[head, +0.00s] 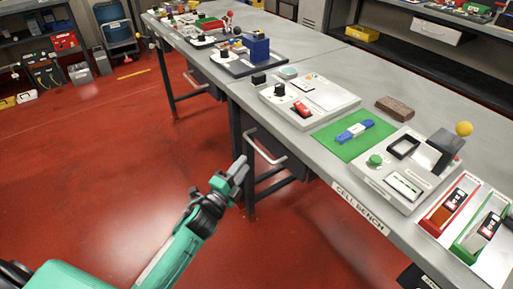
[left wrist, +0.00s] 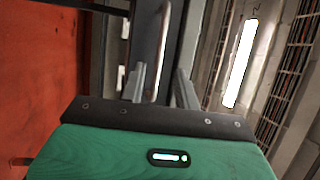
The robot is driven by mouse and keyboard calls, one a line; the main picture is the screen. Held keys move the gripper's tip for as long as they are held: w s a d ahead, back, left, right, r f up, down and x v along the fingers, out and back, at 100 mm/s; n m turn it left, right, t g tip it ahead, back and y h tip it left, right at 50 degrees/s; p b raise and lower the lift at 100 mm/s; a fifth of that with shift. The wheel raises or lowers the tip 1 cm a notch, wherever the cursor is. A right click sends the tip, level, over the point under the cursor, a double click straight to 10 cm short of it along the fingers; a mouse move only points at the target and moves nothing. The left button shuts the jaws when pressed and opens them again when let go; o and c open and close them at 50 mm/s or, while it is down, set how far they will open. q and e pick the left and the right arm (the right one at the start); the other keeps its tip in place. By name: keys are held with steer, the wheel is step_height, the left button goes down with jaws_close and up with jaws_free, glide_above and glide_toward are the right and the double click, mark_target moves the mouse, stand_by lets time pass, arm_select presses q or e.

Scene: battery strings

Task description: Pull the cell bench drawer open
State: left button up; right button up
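The cell bench (head: 325,168) is a grey table with a "CELL BENCH" label (head: 358,207) on its front edge. Its dark drawer (head: 283,158) hangs under the top and looks shut. The pale bar handle (head: 264,150) stands out from the drawer's front. My left gripper (head: 240,168) is in front of and slightly left of the handle, apart from it. In the left wrist view, the fingers of my left gripper (left wrist: 161,82) are spread and empty, with a long handle bar (left wrist: 162,45) ahead between them. My right gripper is not in view.
The bench top holds a device with a red switch (head: 302,108), a green mat (head: 352,137), a brown block (head: 395,108) and a red tray (head: 447,205). Another drawer handle (head: 195,82) is farther along. The red floor (head: 110,160) left of the benches is clear.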

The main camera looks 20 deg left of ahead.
mark_target(257, 148)
arm_select(q)
steer(key=x, duration=0.8)
steer(key=shift+w+d, duration=0.1)
steer(key=shift+w, duration=0.15)
jaws_close()
